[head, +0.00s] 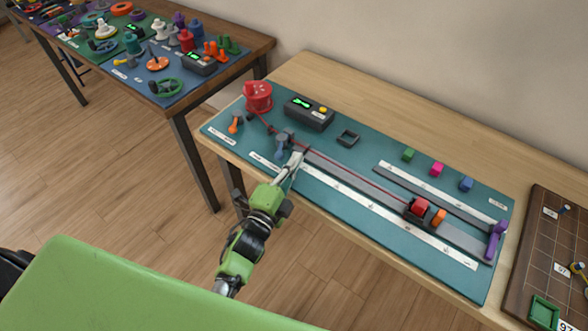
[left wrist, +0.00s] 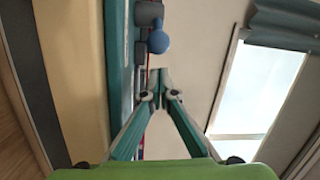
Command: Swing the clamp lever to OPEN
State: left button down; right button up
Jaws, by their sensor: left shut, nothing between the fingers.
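A grey clamp (head: 287,135) with a blue lever (head: 281,148) stands near the left end of the track on the teal mat. In the left wrist view a blue round knob (left wrist: 158,41) shows beside grey blocks, just beyond my fingertips. My left gripper (head: 301,153) is shut and empty, just right of the blue lever in the head view; its fingertips also show in the left wrist view (left wrist: 159,75). I cannot tell whether they touch the lever. No OPEN mark is readable. My right gripper is not in view.
A red cord (head: 350,180) runs along the track from a red spool (head: 258,96) to a red block (head: 419,207). A black box with a green display (head: 309,112) stands behind. An orange piece (head: 439,217) and purple lever (head: 496,240) are at the right.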

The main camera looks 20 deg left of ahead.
pick_arm(q)
jog(key=shift+s+a+f, duration=0.1)
jog(key=shift+s+a, duration=0.1)
jog(key=shift+a, duration=0.45)
jog(key=shift+s+a+f, duration=0.1)
jog(key=shift+s+a, duration=0.1)
jog(key=shift+a, duration=0.45)
